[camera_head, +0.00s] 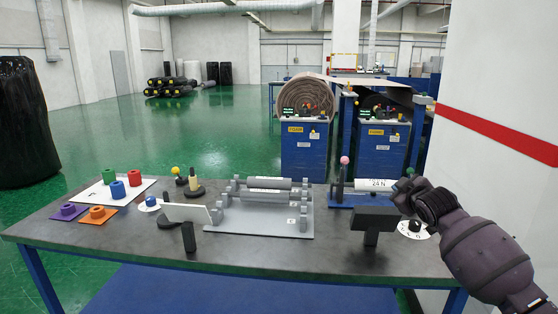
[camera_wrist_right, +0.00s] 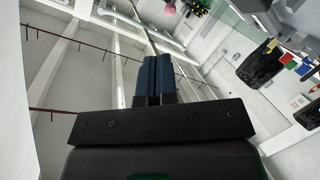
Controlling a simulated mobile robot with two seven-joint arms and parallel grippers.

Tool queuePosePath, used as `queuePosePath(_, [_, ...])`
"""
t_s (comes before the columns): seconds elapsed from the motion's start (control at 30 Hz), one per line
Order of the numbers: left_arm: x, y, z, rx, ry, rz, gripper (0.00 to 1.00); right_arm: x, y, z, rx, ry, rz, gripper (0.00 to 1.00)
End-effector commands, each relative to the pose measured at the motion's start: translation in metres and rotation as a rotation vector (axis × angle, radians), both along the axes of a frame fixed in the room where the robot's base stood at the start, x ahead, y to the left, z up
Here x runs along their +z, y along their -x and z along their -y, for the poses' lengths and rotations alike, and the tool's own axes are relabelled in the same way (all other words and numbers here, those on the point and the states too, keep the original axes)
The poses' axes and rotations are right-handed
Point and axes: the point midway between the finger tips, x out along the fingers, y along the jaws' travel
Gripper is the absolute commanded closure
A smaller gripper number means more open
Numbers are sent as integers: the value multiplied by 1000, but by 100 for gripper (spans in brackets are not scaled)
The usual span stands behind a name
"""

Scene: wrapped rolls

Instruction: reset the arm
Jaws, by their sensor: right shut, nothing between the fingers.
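My right arm reaches in from the right in the head view. My right gripper (camera_head: 408,188) is above the right end of the table, partly hidden by its own wrist. In the right wrist view its two dark blue fingers (camera_wrist_right: 153,78) are pressed together with nothing between them. My left gripper is in neither view.
Coloured blocks (camera_head: 118,189) sit at the left on a white board. Blue cabinets (camera_head: 304,152) stand behind the table. The table's front left is clear.

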Motion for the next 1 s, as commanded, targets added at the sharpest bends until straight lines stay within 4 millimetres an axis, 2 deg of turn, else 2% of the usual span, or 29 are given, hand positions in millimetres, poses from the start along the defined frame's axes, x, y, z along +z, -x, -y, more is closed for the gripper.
queuePosePath(0.03, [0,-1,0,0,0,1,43,-22,14,-12,15,-41,6,100])
queuePosePath(0.1, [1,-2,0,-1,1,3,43,-46,33,-25,30,-96,20,100])
queuePosePath(0.27, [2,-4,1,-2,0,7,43,-95,82,-50,52,-215,34,100])
queuePosePath(0.4, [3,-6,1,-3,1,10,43,-133,128,-64,54,-307,35,100])
queuePosePath(0.67, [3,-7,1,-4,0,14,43,-194,219,-75,13,-428,6,100])
queuePosePath(1.0, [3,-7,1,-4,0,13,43,-270,347,-69,-131,-515,-125,100])
